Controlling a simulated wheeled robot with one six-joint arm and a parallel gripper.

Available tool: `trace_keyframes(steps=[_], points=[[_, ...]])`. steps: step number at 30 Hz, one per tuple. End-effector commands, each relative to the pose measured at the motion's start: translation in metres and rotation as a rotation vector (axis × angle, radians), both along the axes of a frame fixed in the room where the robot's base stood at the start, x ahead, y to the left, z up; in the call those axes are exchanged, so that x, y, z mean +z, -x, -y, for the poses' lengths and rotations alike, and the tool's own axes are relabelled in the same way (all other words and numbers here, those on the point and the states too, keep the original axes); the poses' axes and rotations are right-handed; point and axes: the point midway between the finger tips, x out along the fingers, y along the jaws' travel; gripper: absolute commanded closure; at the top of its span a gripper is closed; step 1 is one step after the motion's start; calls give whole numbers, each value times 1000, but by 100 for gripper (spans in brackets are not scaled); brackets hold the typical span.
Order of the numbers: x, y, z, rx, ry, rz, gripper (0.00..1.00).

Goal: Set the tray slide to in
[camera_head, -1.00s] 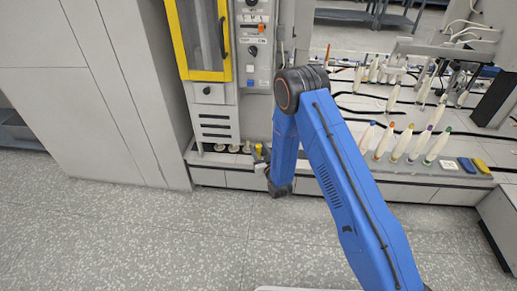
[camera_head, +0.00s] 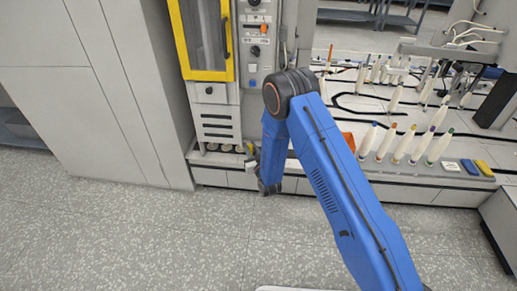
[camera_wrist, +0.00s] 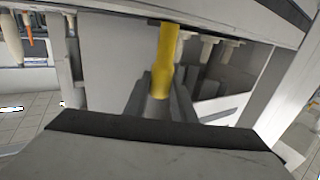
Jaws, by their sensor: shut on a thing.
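The tray slide's yellow handle (camera_wrist: 165,62) stands upright between the fingers of my gripper (camera_wrist: 160,98) in the wrist view. My gripper is shut on the handle. In the head view the small yellow handle (camera_head: 249,148) shows at the low front ledge of the machine, just left of my blue arm. My gripper (camera_head: 252,162) is at the handle there, partly hidden by my arm. The tray itself is not clearly seen; pale round pegs (camera_head: 226,147) sit in the recess to the left of the handle.
A grey cabinet (camera_head: 120,90) stands close on the left. A yellow-framed door (camera_head: 203,75) and a switch panel (camera_head: 255,45) are above. Several cream bobbins with coloured tips (camera_head: 403,143) and an orange part (camera_head: 349,141) stand to the right. The speckled floor (camera_head: 150,240) in front is clear.

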Motion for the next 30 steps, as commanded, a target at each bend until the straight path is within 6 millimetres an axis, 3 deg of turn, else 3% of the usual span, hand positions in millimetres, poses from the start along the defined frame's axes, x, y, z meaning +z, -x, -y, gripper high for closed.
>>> trace_keyframes(steps=[1,6,17,18,20,30], points=[[0,0,-13,3,-1,2,100],[0,-1,-38,1,-1,0,100],[0,-1,-43,0,-1,0,100],[0,-1,-43,0,-1,0,75],[0,-1,-43,0,-1,0,60],[0,0,-42,0,-1,0,58]])
